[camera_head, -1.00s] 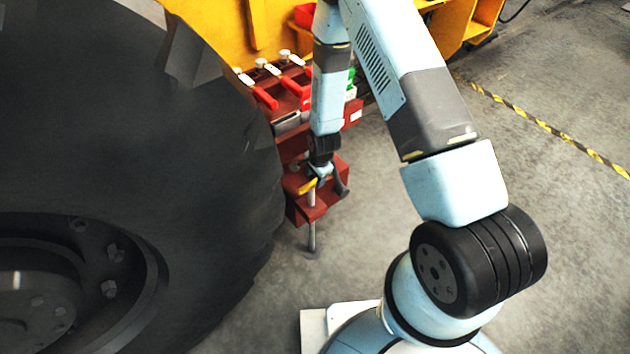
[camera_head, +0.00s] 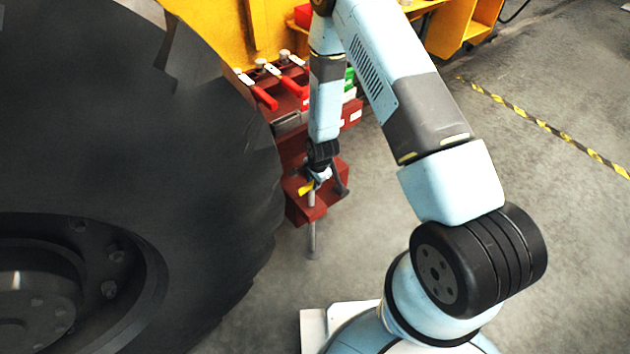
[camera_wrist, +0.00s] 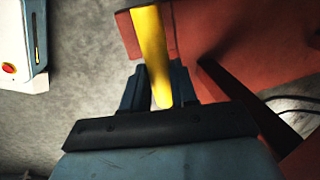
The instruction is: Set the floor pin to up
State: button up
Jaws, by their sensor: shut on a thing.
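The floor pin (camera_head: 312,236) is a grey metal rod that comes down below a dark red bracket (camera_head: 305,212); its lower end appears at or close to the floor. A yellow handle (camera_head: 305,188) sits at the bracket. In the wrist view the yellow handle (camera_wrist: 151,45) runs between the two dark fingers of my gripper (camera_wrist: 160,88), and the gripper is shut on it. In the head view my gripper (camera_head: 318,178) is at the bracket, above the rod. My gripper and wrist hide part of the pin and handle.
A huge black tyre (camera_head: 130,130) fills the left side, close to the bracket. Red levers (camera_head: 264,97) with white tips stand on the red block behind. A yellow machine body (camera_head: 225,35) is at the back. Open floor (camera_head: 385,235) lies to the right of the bracket.

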jog(key=shift+w, duration=0.1)
grip_shut()
jog(key=shift+a, duration=0.1)
jog(key=shift+r, duration=0.1)
